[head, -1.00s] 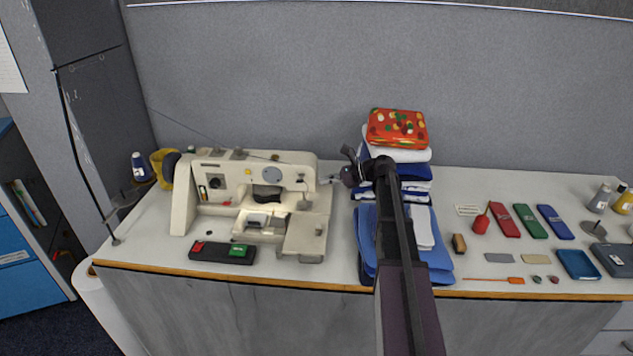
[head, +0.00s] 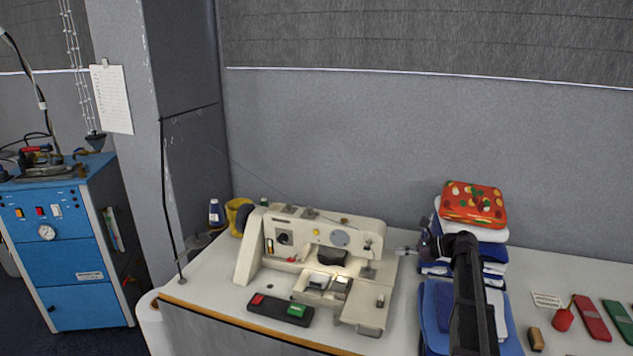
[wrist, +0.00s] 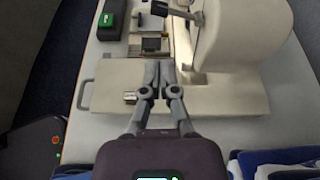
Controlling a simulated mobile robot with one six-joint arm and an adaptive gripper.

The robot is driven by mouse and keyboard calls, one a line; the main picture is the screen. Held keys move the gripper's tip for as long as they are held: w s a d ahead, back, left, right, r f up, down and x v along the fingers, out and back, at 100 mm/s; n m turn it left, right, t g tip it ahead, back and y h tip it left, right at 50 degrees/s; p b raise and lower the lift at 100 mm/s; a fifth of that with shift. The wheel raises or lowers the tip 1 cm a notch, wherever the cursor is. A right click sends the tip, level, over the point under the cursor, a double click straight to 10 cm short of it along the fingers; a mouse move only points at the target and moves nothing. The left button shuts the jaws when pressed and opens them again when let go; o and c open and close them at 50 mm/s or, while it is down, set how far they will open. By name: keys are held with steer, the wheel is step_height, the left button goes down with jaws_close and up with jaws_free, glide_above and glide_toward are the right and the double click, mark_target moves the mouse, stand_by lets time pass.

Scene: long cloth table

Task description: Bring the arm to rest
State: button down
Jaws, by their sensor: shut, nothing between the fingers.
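My gripper (wrist: 160,78) is shut and empty in the wrist view. Its fingertips are together, seen over the flat bed of the cream sewing machine (wrist: 225,92). In the head view my gripper (head: 404,250) is small, just right of the sewing machine (head: 345,239) and left of the stacked cloths. My arm reaches up from the lower right of the head view, in front of the folded blue cloths. It hides part of them. I cannot tell from the views how high the gripper is above the table.
A folded cloth stack (head: 493,252) carries a red patterned tin (head: 472,205). A black box with red and green switches (head: 279,310) lies before the machine. A blue cabinet (head: 60,240) is at left.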

steer(key=s+a+f+n+g+h, duration=0.3)
steer(key=s+a+f+n+h, duration=0.15)
steer(key=s+a+n, duration=0.35)
steer(key=s+a+f+n+g+h, duration=0.2)
steer(key=s+a+f+n+h, duration=0.1)
steer(key=s+a+f+n, duration=0.55)
steer(key=s+r+n+g+h, duration=0.1)
steer(key=s+n+h, duration=0.4)
steer(key=s, duration=0.4)
steer(key=shift+s+a+r+n+p, duration=0.15)
steer(key=shift+r+n+p, duration=0.2)
steer(key=shift+p, duration=0.05)
steer(key=shift+a, duration=0.1)
stand_by(0.8)
